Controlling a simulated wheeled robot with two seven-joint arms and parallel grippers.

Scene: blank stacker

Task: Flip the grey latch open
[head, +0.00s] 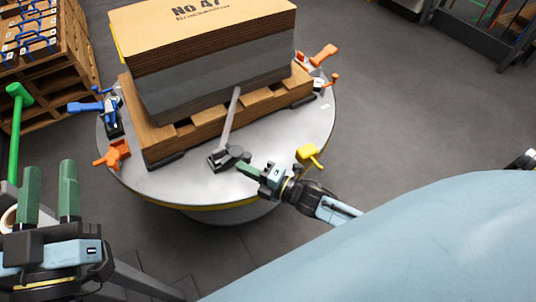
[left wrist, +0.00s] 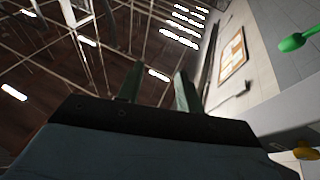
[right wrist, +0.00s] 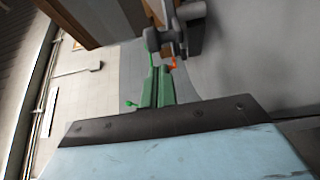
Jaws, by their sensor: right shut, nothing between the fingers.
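The grey latch (head: 231,120) stands on the round metal table in front of the pallet. Its long lever points up and leans slightly right, and its dark base sits on the tabletop. In the right wrist view the latch's dark body (right wrist: 168,32) shows just beyond the fingertips. My right gripper (head: 243,167) is shut and empty, with its green fingers close to the right side of the latch base. I cannot tell whether they touch it. My left gripper (head: 49,172) is open and empty, fingers pointing up, at the lower left, well away from the latch.
A green-knobbed lever (head: 16,130) stands near my left gripper.

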